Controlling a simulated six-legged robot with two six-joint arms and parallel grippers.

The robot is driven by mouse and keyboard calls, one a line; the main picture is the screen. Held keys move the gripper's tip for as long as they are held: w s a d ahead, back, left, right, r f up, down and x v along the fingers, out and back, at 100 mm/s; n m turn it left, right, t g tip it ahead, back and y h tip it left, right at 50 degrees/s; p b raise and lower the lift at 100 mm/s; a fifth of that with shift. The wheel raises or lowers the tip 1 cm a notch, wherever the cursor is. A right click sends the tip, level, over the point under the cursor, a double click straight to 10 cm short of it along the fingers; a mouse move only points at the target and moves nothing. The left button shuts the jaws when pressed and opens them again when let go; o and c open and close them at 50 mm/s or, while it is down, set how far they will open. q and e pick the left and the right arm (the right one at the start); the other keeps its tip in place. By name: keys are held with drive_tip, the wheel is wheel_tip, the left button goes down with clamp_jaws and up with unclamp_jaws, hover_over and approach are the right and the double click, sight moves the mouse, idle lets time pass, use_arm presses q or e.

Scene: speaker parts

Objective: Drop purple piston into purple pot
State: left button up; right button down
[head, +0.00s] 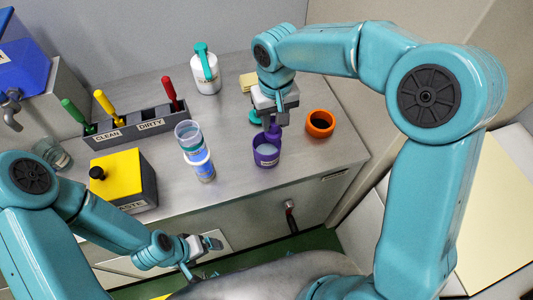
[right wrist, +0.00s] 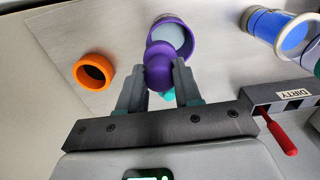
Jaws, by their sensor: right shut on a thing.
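The purple pot (head: 266,156) stands on the grey counter and holds something pale inside. It also shows in the right wrist view (right wrist: 186,24). My right gripper (head: 273,112) is shut on the purple piston (head: 273,132), just above the far side of the pot. In the right wrist view the piston (right wrist: 158,66) sits between the two fingertips and overlaps the pot's rim. I cannot tell whether they touch. My left gripper (head: 208,244) is in front of the counter, away from the pot; I cannot tell whether it is open or shut.
An orange ring-shaped cup (head: 320,124) stands right of the pot. Clear and blue-labelled containers (head: 203,168) stand to its left. A grey rack (head: 140,122) marked CLEAN and DIRTY holds coloured-handled tools. A yellow-topped waste box (head: 120,172) and a white bottle (head: 206,75) are also there.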

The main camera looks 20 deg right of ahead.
drive_tip(key=shift+w+d+f, duration=0.15)
drive_tip(key=shift+w, duration=0.05)
drive_tip(key=c, duration=1)
unclamp_jaws()
drive_tip(key=o, duration=0.3)
drive_tip(key=shift+s, duration=0.15)
wheel_tip(320, 180, up, 16)
drive_tip(key=shift+r+p, duration=0.25)
drive_tip(key=shift+p, duration=0.05)
